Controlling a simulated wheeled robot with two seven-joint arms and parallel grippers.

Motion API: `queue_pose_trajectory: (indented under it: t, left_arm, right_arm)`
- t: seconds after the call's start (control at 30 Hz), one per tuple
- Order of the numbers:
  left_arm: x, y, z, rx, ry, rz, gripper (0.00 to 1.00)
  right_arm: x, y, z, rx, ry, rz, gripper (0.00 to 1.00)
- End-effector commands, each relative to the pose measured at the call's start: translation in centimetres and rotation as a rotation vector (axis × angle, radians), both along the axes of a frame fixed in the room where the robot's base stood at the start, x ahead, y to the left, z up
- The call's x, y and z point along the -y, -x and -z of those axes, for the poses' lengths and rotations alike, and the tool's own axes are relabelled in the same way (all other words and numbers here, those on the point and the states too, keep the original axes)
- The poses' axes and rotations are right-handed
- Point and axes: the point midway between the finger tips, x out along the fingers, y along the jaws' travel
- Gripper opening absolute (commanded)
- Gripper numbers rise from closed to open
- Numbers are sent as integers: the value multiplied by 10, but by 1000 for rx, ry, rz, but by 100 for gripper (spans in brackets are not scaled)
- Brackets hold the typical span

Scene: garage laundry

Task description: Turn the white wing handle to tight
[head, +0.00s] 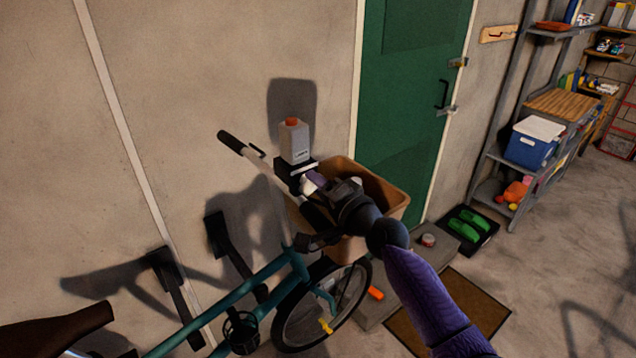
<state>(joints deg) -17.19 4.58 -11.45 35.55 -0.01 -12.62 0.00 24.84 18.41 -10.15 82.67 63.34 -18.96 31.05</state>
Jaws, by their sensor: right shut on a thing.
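The white wing handle (307,184) shows as a small pale piece at the black clamp on the bicycle's handlebar, just below a light grey bottle with an orange cap (295,142). My right gripper (312,184) reaches in from the lower right and is shut on the handle. The fingers and wrist hide most of the handle, so its angle cannot be told. The black clamp (290,172) sits under the bottle. My left gripper is not in view.
The teal bicycle (232,300) stands along the concrete wall, with a tan basket (392,195) at its front, close behind my right wrist. A green door (408,100), a doormat (462,308) and metal shelves (500,125) are to the right. Open floor lies at the lower right.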

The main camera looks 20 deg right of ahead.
Motion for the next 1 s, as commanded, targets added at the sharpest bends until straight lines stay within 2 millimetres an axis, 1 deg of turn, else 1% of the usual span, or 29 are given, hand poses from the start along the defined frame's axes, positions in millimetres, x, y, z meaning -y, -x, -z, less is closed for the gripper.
queue_pose_trajectory:
  t: [0.23, 0.5, 1.0]
  left_arm:
    - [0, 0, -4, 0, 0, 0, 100]
    - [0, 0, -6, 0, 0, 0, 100]
    - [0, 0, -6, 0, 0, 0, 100]
  right_arm:
    - [0, 0, 2, -64, -166, -1, 0]
    - [0, 0, 3, -105, -279, 0, 0]
    - [0, 0, 4, -122, -323, 0, 0]
